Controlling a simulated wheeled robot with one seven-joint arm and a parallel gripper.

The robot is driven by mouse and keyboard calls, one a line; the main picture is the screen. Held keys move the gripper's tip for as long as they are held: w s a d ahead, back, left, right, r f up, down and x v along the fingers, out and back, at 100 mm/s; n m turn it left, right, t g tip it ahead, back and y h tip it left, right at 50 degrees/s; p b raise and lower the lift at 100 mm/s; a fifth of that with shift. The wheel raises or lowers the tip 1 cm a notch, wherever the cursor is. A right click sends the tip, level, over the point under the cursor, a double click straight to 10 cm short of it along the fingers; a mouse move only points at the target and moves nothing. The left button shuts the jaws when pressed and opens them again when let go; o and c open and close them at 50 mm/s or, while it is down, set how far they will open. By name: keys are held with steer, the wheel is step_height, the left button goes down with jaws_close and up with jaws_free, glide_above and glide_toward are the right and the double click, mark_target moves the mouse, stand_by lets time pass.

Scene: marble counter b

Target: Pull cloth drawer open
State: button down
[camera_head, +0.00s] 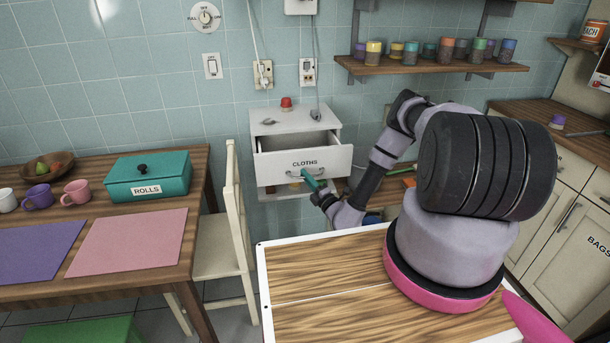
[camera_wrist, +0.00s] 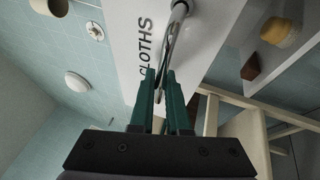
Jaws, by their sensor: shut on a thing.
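The cloth drawer (camera_head: 283,163) is a white drawer lettered "CLOTHS" in a small white wall cabinet (camera_head: 296,121). It stands pulled out, and its dark inside shows from above. Its curved metal handle (camera_wrist: 180,30) runs between my fingers in the wrist view. My gripper (camera_head: 310,181) has green fingers and is at the drawer's front, just below the lettering. It also shows in the wrist view (camera_wrist: 166,82), shut on the handle. The fingers hide part of the handle. The inside of the drawer looks empty from what shows.
A red-topped item (camera_head: 286,103) sits on the cabinet, with spoon-like things beside it. A shelf below the drawer holds small items. A cream chair (camera_head: 232,225) stands close at left, by a table with a teal ROLLS box (camera_head: 148,177). A wooden-topped surface (camera_head: 330,275) lies in front.

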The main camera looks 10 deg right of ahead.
steer(key=shift+s, duration=0.5)
steer(key=shift+d, duration=0.1)
steer(key=c, duration=0.9)
jaws_free()
steer(key=v, duration=1)
steer(key=shift+s+f, duration=0.15)
steer(key=shift+s, duration=0.15)
steer(key=shift+d, duration=0.1)
